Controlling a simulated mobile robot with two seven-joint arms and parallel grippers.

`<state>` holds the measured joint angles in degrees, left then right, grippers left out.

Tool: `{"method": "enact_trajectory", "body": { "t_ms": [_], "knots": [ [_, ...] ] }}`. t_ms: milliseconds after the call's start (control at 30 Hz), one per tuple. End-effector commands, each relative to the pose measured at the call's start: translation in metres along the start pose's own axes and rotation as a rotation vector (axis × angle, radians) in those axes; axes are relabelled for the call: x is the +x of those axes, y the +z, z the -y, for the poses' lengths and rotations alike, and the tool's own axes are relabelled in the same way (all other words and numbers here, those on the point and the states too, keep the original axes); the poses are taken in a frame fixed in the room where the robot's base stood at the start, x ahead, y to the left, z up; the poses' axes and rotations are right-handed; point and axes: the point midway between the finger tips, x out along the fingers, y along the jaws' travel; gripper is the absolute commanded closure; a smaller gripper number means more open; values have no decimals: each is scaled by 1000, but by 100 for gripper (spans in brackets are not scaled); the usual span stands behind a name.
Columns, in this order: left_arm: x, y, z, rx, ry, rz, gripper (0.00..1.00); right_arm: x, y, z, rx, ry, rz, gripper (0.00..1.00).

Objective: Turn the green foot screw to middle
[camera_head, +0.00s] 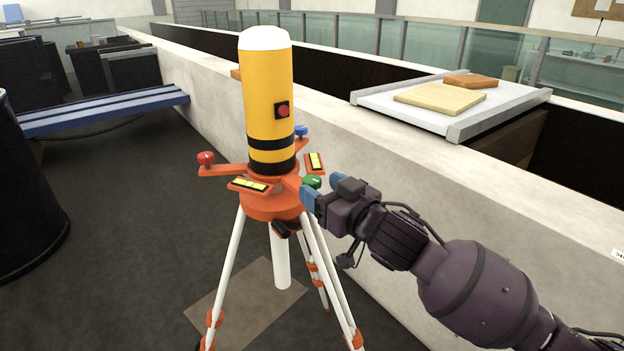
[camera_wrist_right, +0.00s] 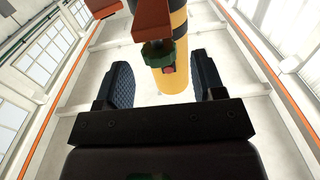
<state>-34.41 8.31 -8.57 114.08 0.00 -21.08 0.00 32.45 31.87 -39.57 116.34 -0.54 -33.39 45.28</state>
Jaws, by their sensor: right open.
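The green foot screw (camera_head: 312,181) is on the right side of the orange tripod head (camera_head: 272,205), under the yellow cylinder (camera_head: 268,100). My right gripper (camera_head: 322,190) comes in from the right and is open beside the green screw. In the right wrist view the green foot screw (camera_wrist_right: 158,54) shows between and beyond the two blue finger pads, with an orange arm of the head above it. It looks ungripped. Its exact turn position is hard to read. A red foot screw (camera_head: 206,158) and a blue foot screw (camera_head: 301,130) sit on other arms. My left gripper is out of view.
Two yellow level vials, one at the front (camera_head: 249,185) and one at the right (camera_head: 315,162), lie on the head. White tripod legs (camera_head: 229,262) stand on the floor. The long pale flume wall (camera_head: 430,185) runs close behind. A blue bench (camera_head: 100,108) stands at left.

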Motion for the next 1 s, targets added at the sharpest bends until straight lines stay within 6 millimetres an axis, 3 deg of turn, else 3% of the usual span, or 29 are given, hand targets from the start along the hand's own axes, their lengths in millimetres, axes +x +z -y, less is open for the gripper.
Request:
{"method": "enact_trajectory", "body": {
  "t_ms": [100,300,667,1000],
  "knots": [
    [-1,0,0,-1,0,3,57,18,-1,0,-2,1,0,37],
    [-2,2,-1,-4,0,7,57,33,-1,0,-1,0,-1,37],
    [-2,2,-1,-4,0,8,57,37,0,0,-1,0,0,37],
    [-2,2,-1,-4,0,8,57,36,0,0,-1,0,0,87]
  ]
}}
